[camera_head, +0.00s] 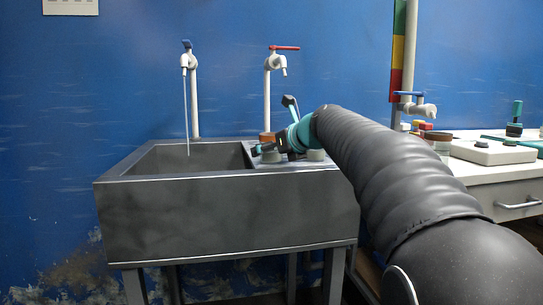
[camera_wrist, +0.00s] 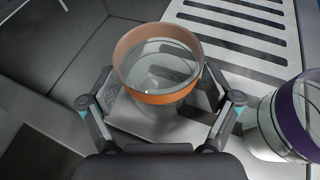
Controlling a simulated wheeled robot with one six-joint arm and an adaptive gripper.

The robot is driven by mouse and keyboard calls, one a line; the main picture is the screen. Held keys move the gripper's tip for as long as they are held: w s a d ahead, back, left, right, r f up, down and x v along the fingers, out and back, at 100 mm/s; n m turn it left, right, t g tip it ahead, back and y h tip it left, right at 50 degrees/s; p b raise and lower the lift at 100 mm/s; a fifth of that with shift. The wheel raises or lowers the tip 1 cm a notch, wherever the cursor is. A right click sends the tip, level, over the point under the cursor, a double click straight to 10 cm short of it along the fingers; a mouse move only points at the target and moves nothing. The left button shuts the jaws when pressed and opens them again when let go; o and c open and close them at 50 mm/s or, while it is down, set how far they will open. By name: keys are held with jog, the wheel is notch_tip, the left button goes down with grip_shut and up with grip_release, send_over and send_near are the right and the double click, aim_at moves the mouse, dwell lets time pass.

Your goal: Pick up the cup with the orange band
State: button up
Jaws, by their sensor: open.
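The cup with the orange band (camera_wrist: 165,98) stands upright in the wrist view, a clear glass cup with an orange rim band. In the head view its orange band (camera_head: 267,136) shows small behind my gripper. My gripper (camera_wrist: 160,103) is open, with one finger on each side of the cup. Small gaps seem to remain between the fingers and the glass, though contact low down is hard to tell. In the head view my gripper (camera_head: 268,150) is at the sink's right-hand drainboard.
A cup with a purple band (camera_wrist: 301,118) stands close to the right of my gripper. The slotted drainboard (camera_wrist: 228,68) lies beneath. The sink basin (camera_head: 190,158) is on the left, with water running from the blue-handled tap (camera_head: 188,60). A red-handled tap (camera_head: 275,62) rises behind.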

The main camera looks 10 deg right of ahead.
jog(key=shift+w, duration=0.1)
jog(key=c, duration=1.4)
